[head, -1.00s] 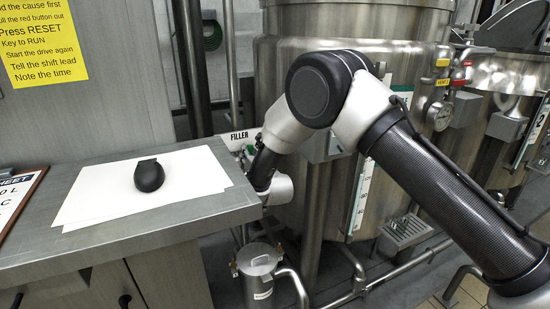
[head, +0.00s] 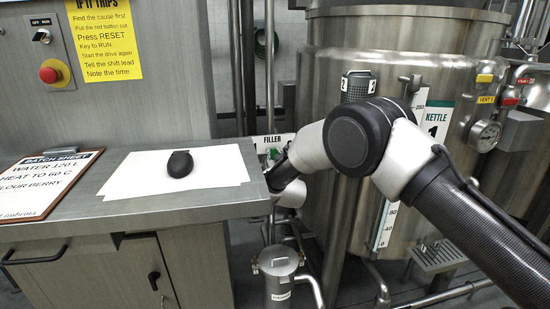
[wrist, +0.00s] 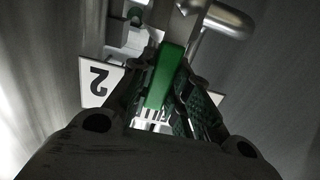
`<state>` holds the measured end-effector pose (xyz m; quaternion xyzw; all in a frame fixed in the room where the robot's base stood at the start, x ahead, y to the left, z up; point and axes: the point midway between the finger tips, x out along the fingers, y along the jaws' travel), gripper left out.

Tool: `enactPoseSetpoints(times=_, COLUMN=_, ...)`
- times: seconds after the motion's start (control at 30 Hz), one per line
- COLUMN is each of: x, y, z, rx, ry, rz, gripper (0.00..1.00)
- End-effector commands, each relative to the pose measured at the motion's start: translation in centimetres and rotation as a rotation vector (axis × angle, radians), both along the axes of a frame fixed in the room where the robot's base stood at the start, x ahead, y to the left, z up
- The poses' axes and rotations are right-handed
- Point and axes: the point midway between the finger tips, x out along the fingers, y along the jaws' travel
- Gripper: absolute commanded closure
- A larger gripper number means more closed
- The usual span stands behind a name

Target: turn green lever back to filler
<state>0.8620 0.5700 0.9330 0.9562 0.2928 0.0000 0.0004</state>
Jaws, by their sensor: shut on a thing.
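The green lever (wrist: 166,78) shows in the wrist view, upright in the picture between the fingers of my gripper (wrist: 165,88). My gripper is shut on it, with a ridged dark pad against its right side. The FILLER sign (head: 272,141) is beside my wrist in the head view.
The steel bench (head: 120,208) with papers and a black mouse-like object (head: 180,163) is left of my wrist. The large kettle (head: 335,110) stands close behind my arm. A small lidded steel vessel (head: 279,285) stands below, and pipes run along the floor.

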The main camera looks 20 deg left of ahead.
Motion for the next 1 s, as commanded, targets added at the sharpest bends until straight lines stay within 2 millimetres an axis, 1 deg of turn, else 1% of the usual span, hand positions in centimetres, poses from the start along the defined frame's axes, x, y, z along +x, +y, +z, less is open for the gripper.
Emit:
enactPoseSetpoints(times=0.03, x=0.0, y=0.0, z=0.0, rx=0.0, ry=0.0, rz=0.0, gripper=1.0)
enactPoseSetpoints(times=0.07, x=0.0, y=0.0, z=0.0, rx=0.0, ry=0.0, rz=0.0, gripper=0.8)
enactPoseSetpoints(times=0.1, x=0.0, y=0.0, z=0.0, rx=0.0, ry=0.0, rz=0.0, gripper=0.73)
enactPoseSetpoints(times=0.17, x=0.0, y=0.0, z=0.0, rx=0.0, ry=0.0, rz=0.0, gripper=0.62)
enactPoseSetpoints(times=0.2, x=0.0, y=0.0, z=0.0, rx=0.0, ry=0.0, rz=0.0, gripper=0.59)
enactPoseSetpoints(times=0.47, x=0.0, y=-0.1, z=0.0, rx=0.001, ry=0.001, rz=0.0, gripper=0.59)
enactPoseSetpoints(times=0.57, x=-0.5, y=-0.3, z=0.0, rx=0.001, ry=0.001, rz=0.0, gripper=0.59)
enactPoseSetpoints(times=0.67, x=-1.7, y=-1.1, z=0.0, rx=-0.002, ry=0.001, rz=0.001, gripper=0.59)
enactPoseSetpoints(times=0.8, x=-3.9, y=-2.6, z=0.0, rx=-0.003, ry=0.002, rz=0.001, gripper=0.59)
enactPoseSetpoints(times=0.9, x=-5.1, y=-3.4, z=0.0, rx=-0.001, ry=0.002, rz=0.001, gripper=0.59)
enactPoseSetpoints(times=1.0, x=-5.9, y=-4.0, z=-0.1, rx=-0.001, ry=0.002, rz=0.001, gripper=0.59)
